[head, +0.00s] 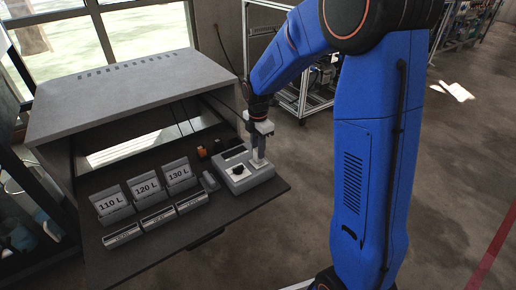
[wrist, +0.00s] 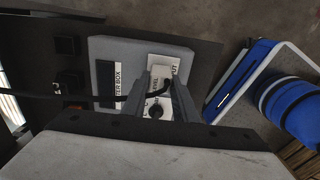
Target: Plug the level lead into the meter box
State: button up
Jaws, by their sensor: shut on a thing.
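The meter box (head: 236,184) is a low grey box with a dark display and a black knob, near the right end of the dark shelf. In the wrist view the meter box (wrist: 103,48) shows its name label and a pale panel with partly hidden lettering. My gripper (head: 258,163) points down over the box's right part. In the wrist view my gripper (wrist: 166,86) is shut on the end of the level lead (wrist: 50,97), whose black cable comes in from the left. The fingers hide the plug's tip, so I cannot tell whether it is seated or just above the box.
Plates marked 110 L (head: 108,205), 120 L (head: 146,189) and 130 L (head: 179,175) stand left of the box, with labelled blocks before them. An orange block (head: 202,152) and black blocks sit behind. A grey hood (head: 130,95) overhangs the shelf's back.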

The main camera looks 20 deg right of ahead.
jog(key=o, duration=1.1)
jog(key=shift+r, duration=3.5)
notch_tip(320, 180, up, 17)
jog(key=shift+r, duration=0.2)
